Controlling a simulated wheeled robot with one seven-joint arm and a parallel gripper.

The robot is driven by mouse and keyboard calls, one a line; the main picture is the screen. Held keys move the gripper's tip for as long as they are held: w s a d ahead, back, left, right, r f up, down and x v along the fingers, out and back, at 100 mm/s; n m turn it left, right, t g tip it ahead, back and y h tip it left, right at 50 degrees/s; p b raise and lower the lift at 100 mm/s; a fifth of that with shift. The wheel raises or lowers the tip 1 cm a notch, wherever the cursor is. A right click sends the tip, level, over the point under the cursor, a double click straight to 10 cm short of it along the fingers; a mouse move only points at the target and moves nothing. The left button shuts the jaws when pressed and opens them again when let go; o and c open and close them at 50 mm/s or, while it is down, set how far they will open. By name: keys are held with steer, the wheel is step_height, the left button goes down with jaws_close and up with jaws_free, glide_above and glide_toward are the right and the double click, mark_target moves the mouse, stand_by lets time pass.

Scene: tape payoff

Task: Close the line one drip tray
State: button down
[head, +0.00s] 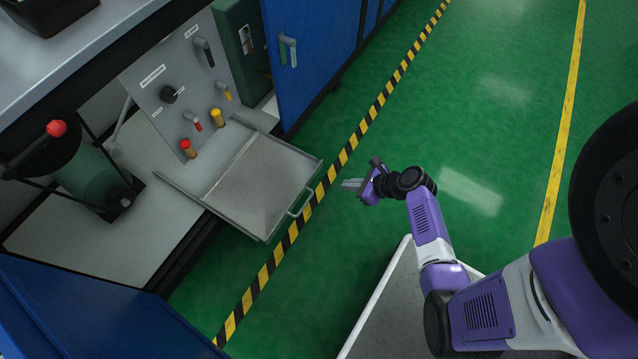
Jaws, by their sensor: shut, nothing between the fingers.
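The drip tray (262,183) is a shallow grey metal tray, pulled out from the machine bay below the control panel. It sticks out toward the striped floor line, and its bar handle (301,203) is on the outer edge. My gripper (352,186) is to the right of the tray handle in the picture and appears apart from it. The fingers are shut and empty, and point left toward the tray. I cannot tell from this view how their height compares with the handle.
A grey control panel (150,88) with a black knob and red and yellow fittings stands behind the tray. An open blue door (325,45) is at its right, another blue panel (85,310) at lower left. A green motor-like unit (95,178) sits left.

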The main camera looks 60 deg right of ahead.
steer(key=b, duration=0.7)
glide_toward(312, 177)
steer(key=shift+m, duration=0.3)
steer(key=x, duration=0.5)
steer(key=shift+s+f, duration=0.35)
steer(key=shift+f, duration=0.1)
steer(key=shift+w+a+r, duration=0.1)
steer(key=shift+w, duration=0.5)
